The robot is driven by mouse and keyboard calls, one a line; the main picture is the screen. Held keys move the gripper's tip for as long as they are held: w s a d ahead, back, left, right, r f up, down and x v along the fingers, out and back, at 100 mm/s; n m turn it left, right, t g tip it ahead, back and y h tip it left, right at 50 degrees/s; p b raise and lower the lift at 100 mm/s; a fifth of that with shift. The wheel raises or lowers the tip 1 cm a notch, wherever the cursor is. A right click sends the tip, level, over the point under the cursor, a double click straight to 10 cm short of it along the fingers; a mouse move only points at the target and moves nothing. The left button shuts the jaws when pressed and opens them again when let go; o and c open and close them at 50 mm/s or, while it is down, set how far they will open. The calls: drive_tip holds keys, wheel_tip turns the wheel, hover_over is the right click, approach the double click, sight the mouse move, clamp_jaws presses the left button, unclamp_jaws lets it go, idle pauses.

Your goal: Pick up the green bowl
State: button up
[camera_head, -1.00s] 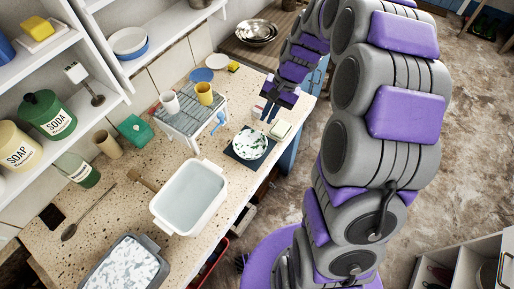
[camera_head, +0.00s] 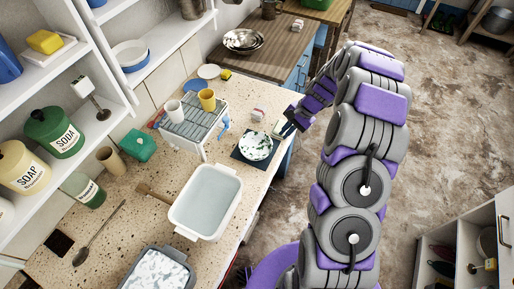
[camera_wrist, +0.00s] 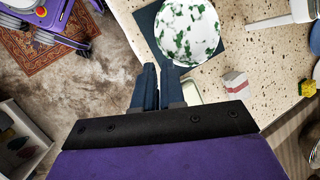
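The green bowl is a white bowl with green splotches (camera_head: 256,146). It sits upright on a dark blue square mat (camera_head: 240,155) near the counter's right edge. The wrist view shows the bowl (camera_wrist: 187,30) at the top, just beyond the fingertips, with the mat (camera_wrist: 148,24) under it. My gripper (camera_head: 287,130) is right of and a little above the bowl in the head view, apart from it. Its two blue fingers (camera_wrist: 159,70) are slightly apart with nothing between them.
A pale dish (camera_wrist: 191,92) lies partly hidden beside the fingers. A red-and-white block (camera_wrist: 234,82) is nearby. A rack (camera_head: 190,122) with cups (camera_head: 207,99) and a white basin (camera_head: 206,200) stand left of the bowl. Shelves (camera_head: 125,60) line the left wall.

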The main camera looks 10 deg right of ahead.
sight(267, 154)
drive_tip(key=b+x, duration=0.1)
drive_tip(key=x, duration=0.6)
drive_tip(key=shift+d+f, duration=0.15)
drive_tip(key=shift+f, duration=0.05)
drive_tip(key=shift+d+f, duration=0.2)
drive_tip(key=shift+d, duration=0.05)
drive_tip(key=shift+f+b, duration=0.2)
drive_tip(key=shift+b, duration=0.1)
drive_tip(key=a+f+b, duration=0.1)
drive_tip(key=a+f, duration=0.3)
drive_tip(key=shift+s+a, duration=0.1)
drive_tip(key=shift+d, duration=0.85)
clamp_jaws()
drive_tip(key=shift+a+r, duration=0.1)
drive_tip(key=shift+a, duration=0.55)
